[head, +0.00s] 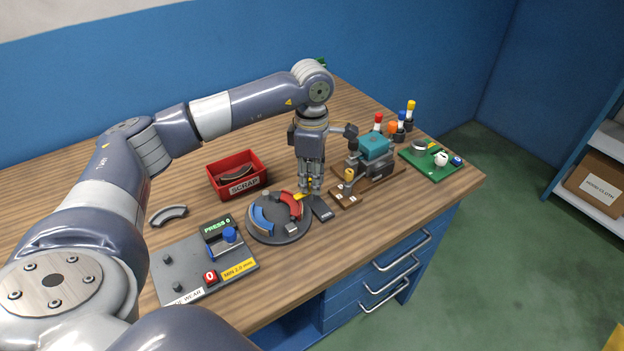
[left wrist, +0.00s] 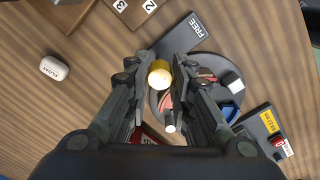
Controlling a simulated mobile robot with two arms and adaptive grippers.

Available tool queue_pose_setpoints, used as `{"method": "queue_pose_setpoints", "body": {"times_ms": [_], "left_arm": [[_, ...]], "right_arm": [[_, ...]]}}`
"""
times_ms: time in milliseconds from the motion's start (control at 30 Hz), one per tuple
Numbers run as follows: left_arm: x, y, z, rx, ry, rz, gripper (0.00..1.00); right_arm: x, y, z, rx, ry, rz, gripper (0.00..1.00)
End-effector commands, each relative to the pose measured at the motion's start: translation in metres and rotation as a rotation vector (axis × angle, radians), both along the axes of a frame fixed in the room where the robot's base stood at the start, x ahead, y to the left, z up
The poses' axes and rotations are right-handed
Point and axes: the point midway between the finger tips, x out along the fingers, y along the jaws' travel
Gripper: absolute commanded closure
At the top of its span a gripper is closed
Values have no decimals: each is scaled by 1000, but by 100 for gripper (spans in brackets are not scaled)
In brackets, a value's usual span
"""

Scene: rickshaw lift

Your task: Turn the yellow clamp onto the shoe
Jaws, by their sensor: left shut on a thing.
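A dark round plate (head: 273,236) on the workbench carries a red curved shoe (head: 291,204) and a blue curved shoe (head: 261,220). The yellow clamp (left wrist: 159,74) shows in the left wrist view between the fingertips, at the plate's edge beside the red shoe. My left gripper (head: 311,187) points straight down there and is shut on the yellow clamp. A dark tab (head: 322,209) marked FREE juts out from the plate beside the gripper; it also shows in the left wrist view (left wrist: 184,37). The fingers hide part of the clamp and the red shoe. My right gripper is not in view.
A red SCRAP bin (head: 238,178) holds a grey curved piece; another grey curved piece (head: 168,214) lies nearby. A grey gauge board (head: 190,268) reads PRESS 0. A wooden fixture with a teal block (head: 375,146) and a green board (head: 433,157) stand to the right.

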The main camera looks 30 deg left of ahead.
Motion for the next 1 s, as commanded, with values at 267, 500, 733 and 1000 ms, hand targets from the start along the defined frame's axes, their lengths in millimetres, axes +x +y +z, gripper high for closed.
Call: {"method": "queue_pose_setpoints", "body": {"times_ms": [267, 500, 733, 1000], "left_arm": [[1, 2, 2, 3, -4, -15, 100], [1, 2, 2, 3, -4, -14, 100], [1, 1, 1, 2, -2, -14, 57], [1, 1, 5, 1, -3, -15, 57]], "right_arm": [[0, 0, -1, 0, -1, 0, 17], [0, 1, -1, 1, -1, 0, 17], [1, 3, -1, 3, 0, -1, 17], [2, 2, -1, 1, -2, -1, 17]]}}
